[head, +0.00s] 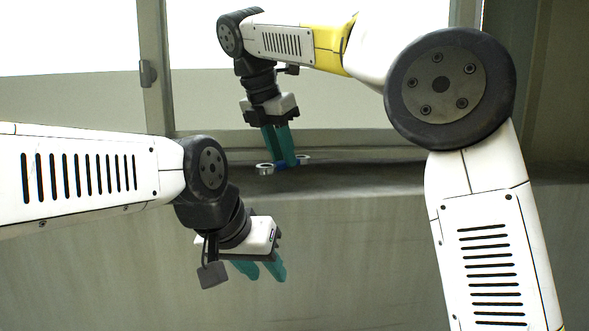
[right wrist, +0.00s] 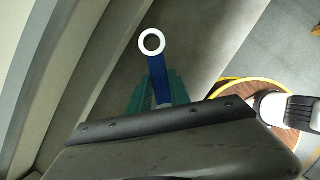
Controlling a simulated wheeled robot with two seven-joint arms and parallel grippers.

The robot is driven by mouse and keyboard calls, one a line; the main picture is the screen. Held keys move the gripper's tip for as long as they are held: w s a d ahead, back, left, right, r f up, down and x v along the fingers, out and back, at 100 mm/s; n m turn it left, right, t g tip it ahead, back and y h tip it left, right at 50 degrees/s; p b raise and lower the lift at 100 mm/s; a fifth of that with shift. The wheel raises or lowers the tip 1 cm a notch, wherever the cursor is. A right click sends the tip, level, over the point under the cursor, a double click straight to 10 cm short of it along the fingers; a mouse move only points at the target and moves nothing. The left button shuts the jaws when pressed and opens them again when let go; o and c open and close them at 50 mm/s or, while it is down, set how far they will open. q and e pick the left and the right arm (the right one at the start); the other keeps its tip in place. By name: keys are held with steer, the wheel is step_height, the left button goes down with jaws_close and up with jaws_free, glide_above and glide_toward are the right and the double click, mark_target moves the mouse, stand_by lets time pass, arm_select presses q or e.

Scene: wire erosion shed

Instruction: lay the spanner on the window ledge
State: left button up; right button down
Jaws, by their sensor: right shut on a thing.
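The spanner has a blue handle (right wrist: 158,78) and a pale ring end (right wrist: 152,42). In the head view its two ring ends (head: 264,168) show on either side of my right gripper's fingertips. My right gripper (head: 285,162) points down and is shut on the blue handle, which its teal fingers partly hide. The spanner is at the window ledge (head: 375,178), at or just above its surface; I cannot tell whether it touches. My left gripper (head: 263,274) is empty, fingers apart, in front of the wall below the ledge.
The window frame (head: 155,90) stands behind the ledge, close to my right gripper. The ledge looks clear on both sides of the spanner. In the right wrist view a round brown top with a yellow edge (right wrist: 290,140) lies far below at right.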

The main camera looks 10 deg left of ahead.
mark_target(280, 162)
steer(key=shift+f, duration=1.65)
steer(key=shift+f, duration=0.1)
steer(key=c, duration=1.2)
jaws_free()
steer(key=v, duration=1.2)
